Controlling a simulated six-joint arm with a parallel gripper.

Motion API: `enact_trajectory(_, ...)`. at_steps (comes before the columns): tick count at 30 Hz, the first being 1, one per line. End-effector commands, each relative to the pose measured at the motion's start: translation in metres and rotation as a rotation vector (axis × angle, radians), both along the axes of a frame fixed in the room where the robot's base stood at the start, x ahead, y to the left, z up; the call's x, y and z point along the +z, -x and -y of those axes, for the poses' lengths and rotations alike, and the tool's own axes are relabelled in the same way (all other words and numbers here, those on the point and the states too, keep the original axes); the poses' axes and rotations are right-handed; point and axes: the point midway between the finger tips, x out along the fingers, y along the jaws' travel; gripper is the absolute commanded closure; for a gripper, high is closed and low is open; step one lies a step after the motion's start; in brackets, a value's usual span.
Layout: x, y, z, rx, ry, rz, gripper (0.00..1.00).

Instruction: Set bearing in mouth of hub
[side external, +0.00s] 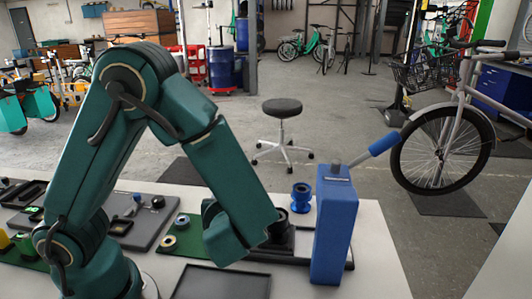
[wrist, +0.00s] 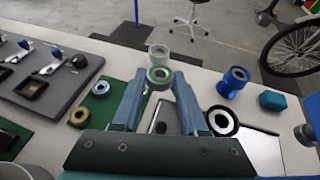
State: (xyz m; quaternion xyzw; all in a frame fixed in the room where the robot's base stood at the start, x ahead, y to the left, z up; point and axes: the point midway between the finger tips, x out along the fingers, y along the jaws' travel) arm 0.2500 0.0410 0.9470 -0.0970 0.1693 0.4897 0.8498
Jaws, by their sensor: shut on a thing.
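In the wrist view my gripper (wrist: 160,84) is shut on a bearing, a ring with a green face and grey rim (wrist: 159,75), held between the fingertips. A pale grey cylindrical part (wrist: 158,51) shows just beyond the bearing; I cannot tell whether they touch. A blue flanged hub (wrist: 230,82) stands upright to the right, and it also shows in the side view (side external: 300,197). In the side view my arm hides the fingertips and held bearing.
Two loose rings (wrist: 102,88) lie on a green mat (wrist: 88,135) to the left, beside a grey tool tray (wrist: 50,72). A tall blue block with a handle (side external: 334,230) stands at the right in the side view. An empty black tray (side external: 220,284) lies in front.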

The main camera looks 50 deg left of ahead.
Motion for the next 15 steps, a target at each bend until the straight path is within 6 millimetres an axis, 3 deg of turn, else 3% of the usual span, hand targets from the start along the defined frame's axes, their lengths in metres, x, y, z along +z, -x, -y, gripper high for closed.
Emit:
enact_trajectory(3,0.01,-0.026,0.021,-0.26,0.003,0.003,1.0)
enact_trajectory(8,0.025,-0.045,0.053,-0.546,0.004,0.004,1.0)
enact_trajectory(15,0.036,-0.048,0.07,-0.652,0.001,0.001,1.0)
